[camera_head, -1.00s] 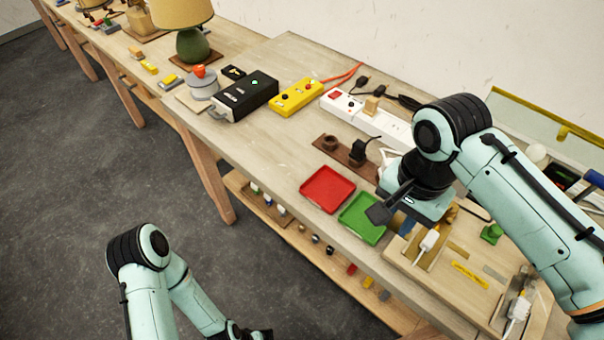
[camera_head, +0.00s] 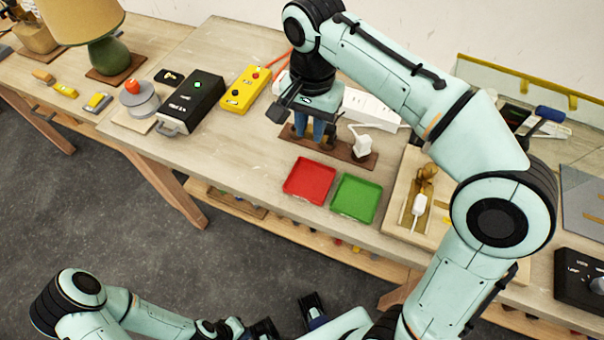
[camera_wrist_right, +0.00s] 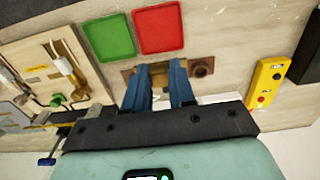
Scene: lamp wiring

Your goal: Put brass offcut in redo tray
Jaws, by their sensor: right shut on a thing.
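My right gripper (camera_head: 314,132) points down over the brown rail (camera_head: 345,158) behind the trays. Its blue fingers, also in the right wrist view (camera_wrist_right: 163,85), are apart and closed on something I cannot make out. The red tray (camera_head: 309,181) and the green tray (camera_head: 356,198) lie side by side in front of the rail, both empty. I cannot read which is the redo tray.
A white plug (camera_head: 362,146) stands at the rail's right end. A yellow box (camera_head: 244,89) and a black box (camera_head: 191,103) lie to the left. A wooden board with a brass-coloured fitting (camera_head: 426,174) is right of the trays. The tabletop left of the red tray is clear.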

